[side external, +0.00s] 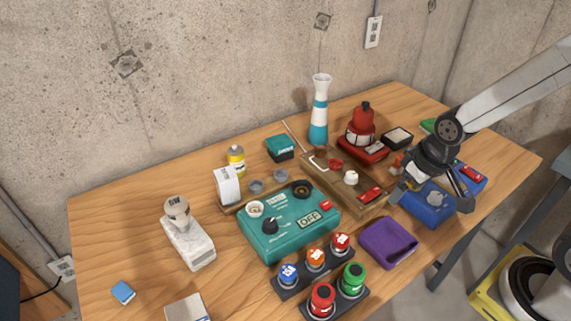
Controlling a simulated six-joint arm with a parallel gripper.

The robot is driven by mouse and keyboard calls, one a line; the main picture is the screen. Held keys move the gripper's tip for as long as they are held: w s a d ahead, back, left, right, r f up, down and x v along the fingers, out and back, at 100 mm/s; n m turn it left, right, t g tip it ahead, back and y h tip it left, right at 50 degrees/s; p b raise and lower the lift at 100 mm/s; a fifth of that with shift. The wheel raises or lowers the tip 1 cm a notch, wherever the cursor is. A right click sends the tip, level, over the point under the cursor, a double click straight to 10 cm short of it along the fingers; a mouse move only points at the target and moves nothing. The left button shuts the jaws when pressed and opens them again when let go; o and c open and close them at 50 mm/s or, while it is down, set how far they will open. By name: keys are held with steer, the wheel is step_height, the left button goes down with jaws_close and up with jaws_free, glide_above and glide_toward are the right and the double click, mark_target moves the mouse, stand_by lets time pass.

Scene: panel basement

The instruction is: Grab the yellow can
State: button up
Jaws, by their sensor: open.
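A small yellow can (236,159) with a pale band stands upright at the back left of the wooden table, behind a white upright block. The block hides part of its lower side. My gripper (437,196) is far to the right of the can, above the blue items at the table's right side. Its fingers are apart and point down, with nothing seen held between them.
Colored buttons (322,297) line the front. The table's left side has free room.

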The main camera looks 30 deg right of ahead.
stand_by(0.4)
steer(key=shift+w+v, duration=0.55)
steer(key=shift+v, duration=2)
steer(key=w+a+m+t+y, duration=0.1)
steer(key=w+a+m+y, duration=0.35)
steer(key=w+m, duration=0.5)
steer(key=w+a+m+t+y, duration=0.25)
steer(key=w+a+m, duration=0.35)
steer(key=w, duration=0.7)
steer(key=w+a+m+t+y, duration=0.1)
steer(key=w+a+m+y, duration=0.25)
steer(key=w+m, duration=0.65)
glide_toward(237, 158)
steer(key=shift+n+y, duration=0.45)
steer(key=w+f, duration=0.2)
steer(key=w, duration=0.1)
steer(key=shift+w+a+f, duration=0.2)
steer(key=shift+f, duration=0.4)
steer(key=shift+x, duration=1.3)
steer(key=shift+x, duration=2.6)
